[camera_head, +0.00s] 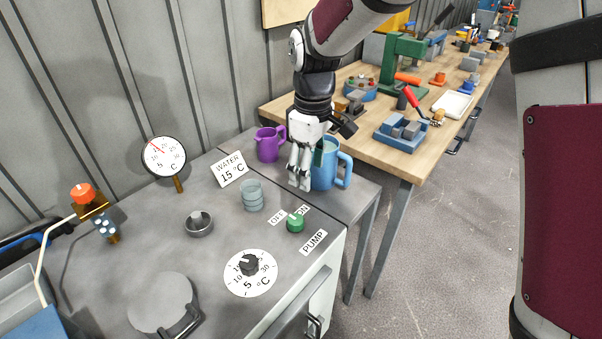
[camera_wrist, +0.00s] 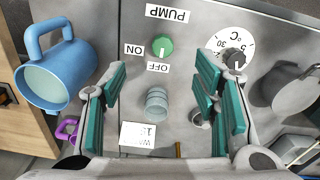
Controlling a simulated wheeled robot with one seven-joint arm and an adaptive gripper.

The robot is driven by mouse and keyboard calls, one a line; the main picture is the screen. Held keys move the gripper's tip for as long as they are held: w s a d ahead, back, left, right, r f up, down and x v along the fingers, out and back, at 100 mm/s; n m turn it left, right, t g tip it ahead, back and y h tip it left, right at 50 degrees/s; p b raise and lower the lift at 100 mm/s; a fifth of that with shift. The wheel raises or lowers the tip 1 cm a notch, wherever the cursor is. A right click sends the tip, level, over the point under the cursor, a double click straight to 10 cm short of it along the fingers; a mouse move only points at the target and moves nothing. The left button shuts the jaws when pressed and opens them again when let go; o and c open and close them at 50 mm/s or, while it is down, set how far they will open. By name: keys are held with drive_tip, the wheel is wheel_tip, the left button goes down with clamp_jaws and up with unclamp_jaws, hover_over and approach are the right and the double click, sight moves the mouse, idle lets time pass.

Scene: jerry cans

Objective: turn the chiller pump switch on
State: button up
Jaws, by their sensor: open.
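The green pump switch knob (camera_head: 295,222) sits on the grey chiller top between an OFF label (camera_head: 277,216) and an ON label (camera_head: 302,210). The PUMP label (camera_head: 313,242) lies beside it. The knob also shows in the wrist view (camera_wrist: 163,46), and its white mark points toward OFF. My gripper (camera_head: 300,183) is open and empty, above the chiller top and behind the knob in the head view. In the wrist view its teal-padded fingers (camera_wrist: 160,82) stand apart, with the knob ahead between them and not touched.
A blue mug (camera_head: 324,172) stands close beside my gripper, with a purple jug (camera_head: 267,145) behind. A ribbed grey-green cylinder (camera_head: 252,196), a WATER 15 °C card (camera_head: 229,169), a temperature dial (camera_head: 249,266) and a round gauge (camera_head: 164,157) are around. A workbench (camera_head: 385,165) stands behind.

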sight(297, 219)
drive_tip(key=shift+n, duration=0.6)
drive_tip(key=a+f, duration=0.1)
drive_tip(key=f, duration=0.5)
drive_tip(key=w+f, duration=0.1)
drive_tip(key=f, duration=0.4)
drive_tip(key=a+f, duration=0.1)
drive_tip(key=f, duration=0.5)
drive_tip(key=shift+w+a+f, duration=0.15)
drive_tip(key=shift+a+f, duration=0.15)
drive_tip(key=shift+a, duration=0.05)
drive_tip(key=c, duration=1.2)
